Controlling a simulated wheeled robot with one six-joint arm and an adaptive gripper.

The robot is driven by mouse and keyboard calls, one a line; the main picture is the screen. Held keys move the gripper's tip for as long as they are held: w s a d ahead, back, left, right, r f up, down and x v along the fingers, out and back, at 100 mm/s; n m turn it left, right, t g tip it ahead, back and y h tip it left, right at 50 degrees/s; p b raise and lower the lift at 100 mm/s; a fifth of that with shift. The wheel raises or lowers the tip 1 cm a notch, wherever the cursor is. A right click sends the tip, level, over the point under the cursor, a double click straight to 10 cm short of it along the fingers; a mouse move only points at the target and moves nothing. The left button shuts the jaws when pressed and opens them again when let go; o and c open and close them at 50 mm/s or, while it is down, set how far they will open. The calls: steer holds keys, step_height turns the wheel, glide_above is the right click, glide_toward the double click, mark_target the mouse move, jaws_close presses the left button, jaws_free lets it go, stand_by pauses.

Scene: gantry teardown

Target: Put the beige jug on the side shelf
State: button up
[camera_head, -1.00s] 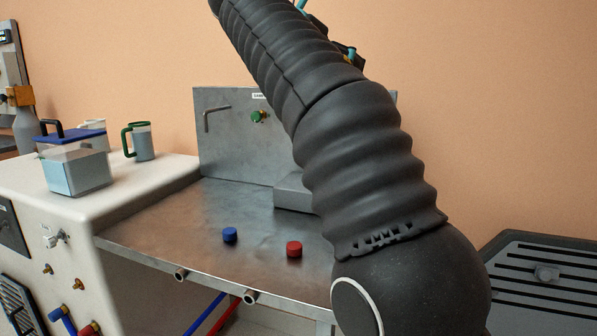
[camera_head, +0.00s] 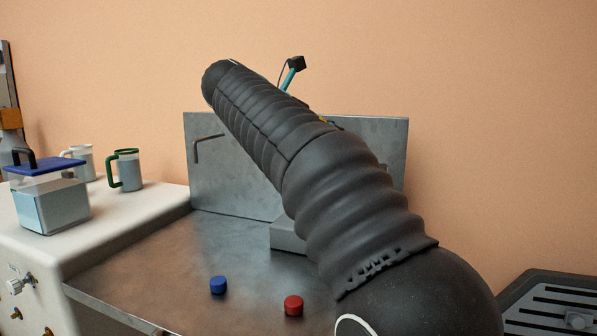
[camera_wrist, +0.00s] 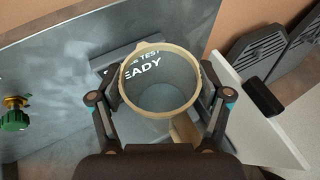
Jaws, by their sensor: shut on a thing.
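The beige jug (camera_wrist: 133,104) is in my gripper (camera_wrist: 160,98) in the wrist view, seen from above through its open mouth. It has a beige rim, a see-through or grey body and a beige handle towards my wrist. The two fingers press on it from opposite sides. White lettering ending in "TEST" and "EADY" shows within the rim. In the head view my arm hides the gripper and this jug. I cannot tell for sure which surface is the side shelf; a dark slatted surface (camera_head: 540,318) stands at the lower right.
On the white counter (camera_head: 140,205) at left stand a blue-lidded container (camera_head: 50,205), a green-handled jug (camera_head: 130,172) and a pale-handled jug (camera_head: 84,160). A blue cap (camera_head: 218,285) and a red cap (camera_head: 293,305) lie on the metal bench (camera_head: 160,275). A metal panel (camera_head: 230,170) stands behind.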

steer(key=w+a+f+b, duration=0.1)
steer(key=w+a+f, duration=0.3)
steer(key=f, duration=0.4)
steer(key=shift+w+b, duration=0.3)
steer(key=shift+w, duration=0.55)
steer(key=shift+f, duration=0.15)
steer(key=o, duration=1.8)
steer(key=shift+f, duration=0.1)
steer(key=p+v, duration=0.1)
steer(key=v, duration=1.1)
steer(key=shift+r+p, duration=0.25)
steer(key=shift+p, duration=0.15)
